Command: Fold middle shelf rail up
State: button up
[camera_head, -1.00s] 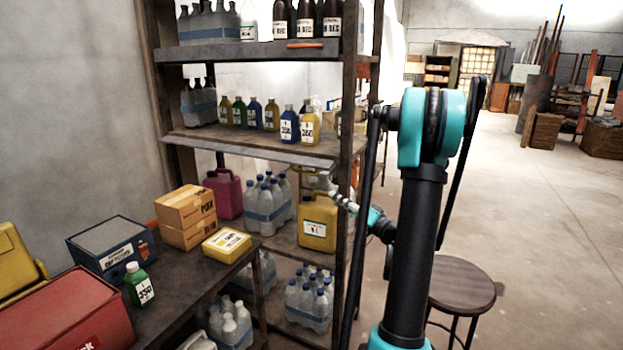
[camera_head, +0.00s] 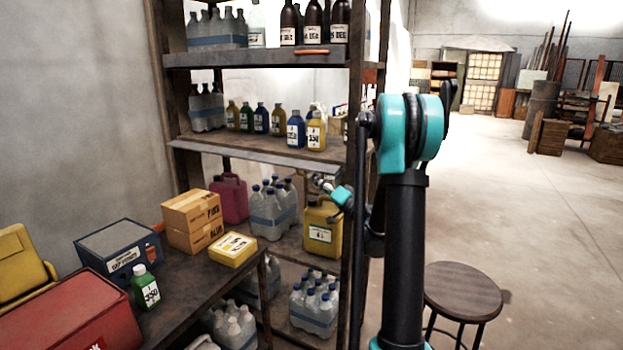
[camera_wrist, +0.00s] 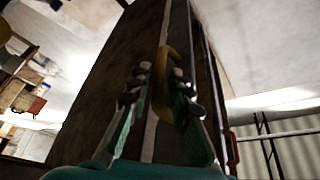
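The middle shelf rail (camera_head: 255,157) is a grey metal strip along the front edge of the middle shelf, slanting down and outward. My gripper (camera_head: 318,180) is below the rail's right end, just above the yellow jug (camera_head: 321,235) and beside the right post. In the wrist view, the fingertips of my gripper (camera_wrist: 159,82) are apart, with a yellow curved piece (camera_wrist: 162,62) showing between them. I cannot tell whether they touch it, or what it belongs to. An orange handle (camera_wrist: 232,146) shows at the lower right.
Small bottles (camera_head: 296,130) stand on the middle shelf near its front. The upper shelf rail (camera_head: 230,58) stands upright with an orange handle. The right post (camera_head: 357,130) is close to my arm.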

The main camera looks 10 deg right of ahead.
jog(key=shift+x, duration=1.2)
jog(key=shift+c, duration=0.3)
grip_shut()
